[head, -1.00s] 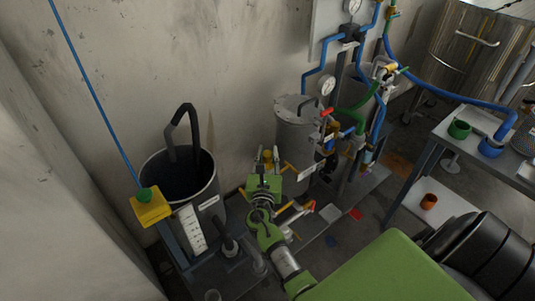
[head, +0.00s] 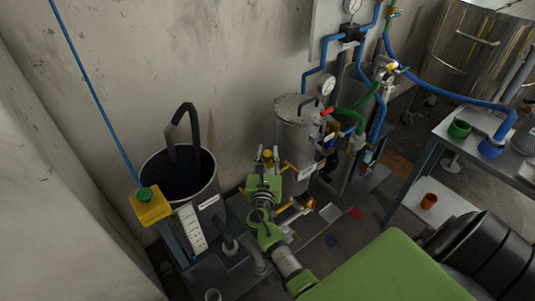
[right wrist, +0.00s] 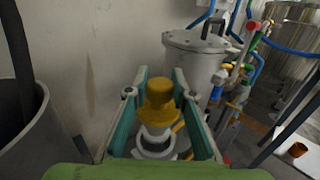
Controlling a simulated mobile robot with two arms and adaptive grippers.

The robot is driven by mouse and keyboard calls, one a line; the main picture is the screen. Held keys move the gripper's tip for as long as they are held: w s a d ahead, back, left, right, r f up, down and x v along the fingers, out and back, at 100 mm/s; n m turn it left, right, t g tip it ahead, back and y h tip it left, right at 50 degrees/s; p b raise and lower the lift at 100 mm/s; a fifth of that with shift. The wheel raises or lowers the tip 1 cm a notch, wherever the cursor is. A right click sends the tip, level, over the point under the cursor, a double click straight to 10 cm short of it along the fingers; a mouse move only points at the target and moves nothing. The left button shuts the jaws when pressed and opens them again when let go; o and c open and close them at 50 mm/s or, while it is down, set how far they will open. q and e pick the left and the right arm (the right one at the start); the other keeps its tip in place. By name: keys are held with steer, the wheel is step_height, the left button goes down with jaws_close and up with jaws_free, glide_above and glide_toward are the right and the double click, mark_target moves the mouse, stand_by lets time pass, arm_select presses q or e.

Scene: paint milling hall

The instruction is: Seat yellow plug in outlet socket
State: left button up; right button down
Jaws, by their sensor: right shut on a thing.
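The yellow plug (right wrist: 159,98) stands upright between the two fingers of my right gripper (right wrist: 160,80) in the right wrist view. The gripper is shut on it. A pale ring shows just below the plug. In the head view my right gripper (head: 267,158) is small, with the yellow plug (head: 267,154) between its fingertips. It is in front of the wall, between the dark bucket and the grey lidded vessel. I cannot make out the outlet socket with certainty. My left gripper is not in view.
The dark bucket (head: 207,190) stands to the left. The grey lidded vessel (head: 296,135) and pipework stand to the right. A metal side table (head: 450,140) is farther right.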

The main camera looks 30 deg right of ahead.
mark_target(268, 164)
arm_select(q)
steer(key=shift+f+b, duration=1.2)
steer(key=shift+b, duration=0.1)
arm_select(e)
steer(key=shift+f, duration=1.35)
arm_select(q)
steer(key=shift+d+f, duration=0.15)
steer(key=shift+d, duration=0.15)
arm_select(e)
steer(key=shift+f, duration=0.15)
arm_select(q)
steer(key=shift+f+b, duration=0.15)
steer(key=shift+b, duration=0.15)
arm_select(e)
steer(key=shift+f, duration=0.15)
steer(key=shift+f+b, duration=0.45)
steer(key=shift+f, duration=0.35)
steer(key=shift+f+b, duration=0.5)
steer(key=shift+b, duration=0.2)
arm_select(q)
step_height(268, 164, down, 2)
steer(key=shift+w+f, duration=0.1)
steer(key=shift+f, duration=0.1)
